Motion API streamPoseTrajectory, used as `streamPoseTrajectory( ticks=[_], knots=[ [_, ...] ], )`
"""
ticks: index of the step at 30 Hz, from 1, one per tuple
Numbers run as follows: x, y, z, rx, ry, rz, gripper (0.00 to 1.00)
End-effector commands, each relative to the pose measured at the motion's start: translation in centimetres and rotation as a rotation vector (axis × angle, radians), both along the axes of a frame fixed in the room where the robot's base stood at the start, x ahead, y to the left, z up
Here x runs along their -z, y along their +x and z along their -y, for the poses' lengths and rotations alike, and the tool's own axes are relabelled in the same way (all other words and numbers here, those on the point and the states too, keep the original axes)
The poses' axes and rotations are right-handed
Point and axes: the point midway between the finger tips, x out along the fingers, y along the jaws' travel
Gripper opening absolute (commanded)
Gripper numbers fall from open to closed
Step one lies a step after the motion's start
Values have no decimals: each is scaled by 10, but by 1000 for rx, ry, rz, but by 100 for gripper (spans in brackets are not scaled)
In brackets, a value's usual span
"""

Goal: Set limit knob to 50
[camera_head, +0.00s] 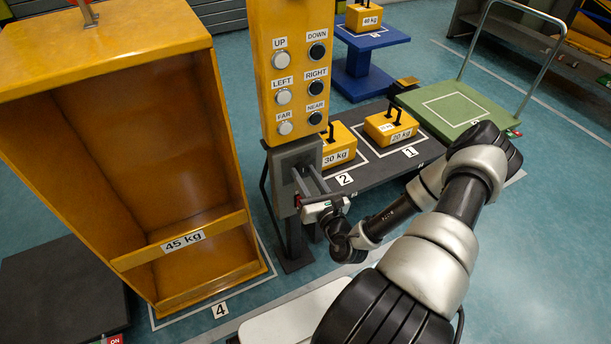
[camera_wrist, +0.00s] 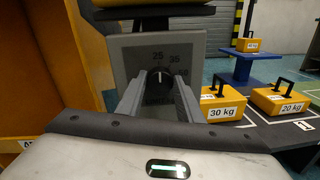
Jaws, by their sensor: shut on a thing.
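The limit knob (camera_wrist: 160,76) is a small dark round knob with a pale pointer line, on a grey panel (camera_wrist: 128,55) in the wrist view. The numbers 25 and 35 show above it; a number at the right is partly hidden by a finger. The pointer looks roughly upright, between 25 and 35. My gripper (camera_wrist: 160,88) has its two grey fingers on either side of the knob and is shut on it. In the head view, my gripper (camera_head: 303,178) reaches to the grey box (camera_head: 283,160) below the button panel, and the knob is hidden there.
The yellow button panel (camera_head: 290,75) stands directly above the grey box. A large orange 45 kg bin (camera_head: 130,150) is at the left. Yellow 30 kg (camera_head: 340,145) and 20 kg (camera_head: 390,125) weights sit on a dark platform to the right.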

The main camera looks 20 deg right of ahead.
Motion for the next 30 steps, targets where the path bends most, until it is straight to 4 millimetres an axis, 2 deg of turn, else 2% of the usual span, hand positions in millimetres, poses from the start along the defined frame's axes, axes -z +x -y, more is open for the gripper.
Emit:
streamPoseTrajectory(
  ticks=[11,30],
  knots=[
    [-4,-1,1,1,138,-5,11],
    [-2,-1,3,2,725,-26,11]
  ],
)
